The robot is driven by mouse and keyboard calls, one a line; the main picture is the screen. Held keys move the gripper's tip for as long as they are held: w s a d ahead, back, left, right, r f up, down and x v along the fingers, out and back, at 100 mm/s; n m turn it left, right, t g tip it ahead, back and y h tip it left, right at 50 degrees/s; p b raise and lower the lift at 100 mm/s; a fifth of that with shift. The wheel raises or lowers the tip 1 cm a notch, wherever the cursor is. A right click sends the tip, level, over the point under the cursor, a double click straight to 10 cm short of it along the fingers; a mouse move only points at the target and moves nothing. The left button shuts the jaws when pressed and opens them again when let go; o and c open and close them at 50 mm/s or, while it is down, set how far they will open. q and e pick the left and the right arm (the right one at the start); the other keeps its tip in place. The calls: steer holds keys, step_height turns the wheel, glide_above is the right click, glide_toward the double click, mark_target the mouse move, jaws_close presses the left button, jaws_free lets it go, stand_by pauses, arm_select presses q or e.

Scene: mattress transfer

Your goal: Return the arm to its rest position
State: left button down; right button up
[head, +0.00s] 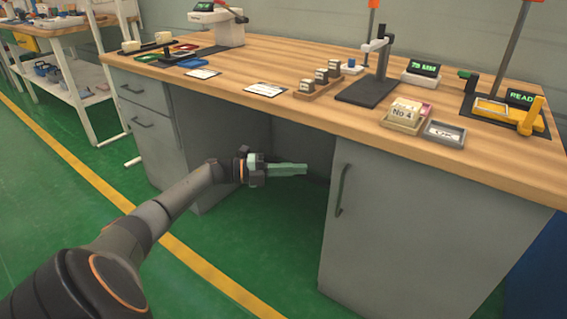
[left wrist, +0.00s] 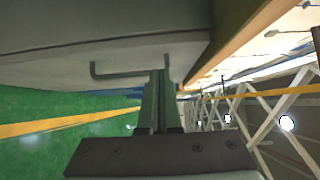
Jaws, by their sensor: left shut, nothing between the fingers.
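My left gripper (head: 288,169) is shut and empty. It hangs in front of the bench's open knee space, below the wooden top, with its fingers pointing right in the head view. In the left wrist view the green fingers (left wrist: 155,100) lie together, with a grey cabinet front and its handle (left wrist: 135,71) beyond them. My right gripper is in neither view.
The wooden bench top (head: 250,75) carries a press, small blocks in a holder (head: 318,83), trays (head: 405,118) and displays. Grey cabinets (head: 400,230) flank the knee space. A white shelf cart (head: 75,85) stands at the left. The green floor in front is clear.

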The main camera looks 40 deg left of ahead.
arm_select(q)
steer(key=shift+w+a+b, duration=0.25)
steer(key=shift+a+b, duration=0.15)
steer(key=shift+a, duration=0.8)
steer(key=shift+w+a+b, duration=0.2)
steer(key=shift+a+b, duration=0.15)
steer(key=shift+a, duration=0.8)
steer(key=shift+d, duration=0.1)
